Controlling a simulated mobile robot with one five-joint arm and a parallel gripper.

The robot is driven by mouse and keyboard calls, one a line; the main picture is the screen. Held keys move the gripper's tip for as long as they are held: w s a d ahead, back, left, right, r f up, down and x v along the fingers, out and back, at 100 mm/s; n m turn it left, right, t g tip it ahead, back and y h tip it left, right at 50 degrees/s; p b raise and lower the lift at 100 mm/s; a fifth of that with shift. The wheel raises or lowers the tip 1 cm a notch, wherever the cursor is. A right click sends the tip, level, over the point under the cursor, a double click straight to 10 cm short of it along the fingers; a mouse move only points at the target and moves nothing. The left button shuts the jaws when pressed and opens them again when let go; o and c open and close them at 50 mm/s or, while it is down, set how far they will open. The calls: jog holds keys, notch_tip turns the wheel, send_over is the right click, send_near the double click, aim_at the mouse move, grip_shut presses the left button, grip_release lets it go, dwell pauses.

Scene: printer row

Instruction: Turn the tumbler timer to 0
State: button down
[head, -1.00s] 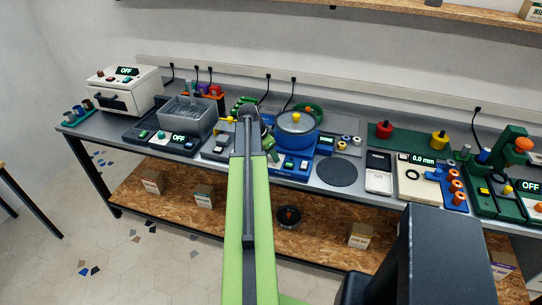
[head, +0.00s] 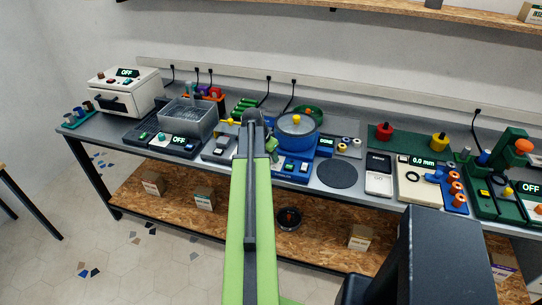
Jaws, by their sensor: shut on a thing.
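The tumbler (head: 297,128) is a blue bowl with a yellow knob on its lid, on a blue base (head: 292,169) with several buttons. A small lit display (head: 326,142) sits at the bowl's right; its text is too small to read surely. My gripper (head: 271,146) is at the left front of the tumbler, low by its base, mostly hidden behind my own green and dark arm. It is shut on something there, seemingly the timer. The timer's dial and its setting are hidden.
A grey device (head: 220,148) with a yellow knob stands close left of my arm. A metal basin (head: 189,118) and a white oven (head: 124,90) are further left. A dark round pad (head: 337,174) and a white scale (head: 379,173) lie to the right.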

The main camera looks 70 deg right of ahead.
jog(key=n+t, duration=0.1)
jog(key=n, duration=0.1)
jog(key=n+t, duration=0.1)
jog(key=n, duration=0.2)
jog(key=shift+s, duration=0.2)
jog(key=shift+s+n+t, duration=0.1)
jog(key=shift+n+t, duration=0.7)
jog(key=shift+n, duration=1.5)
jog(key=c, duration=1.1)
grip_release()
jog(key=p+v, duration=1.6)
jog(key=v, duration=0.1)
jog(key=shift+s+a+r, duration=0.1)
jog(key=shift+s, duration=0.1)
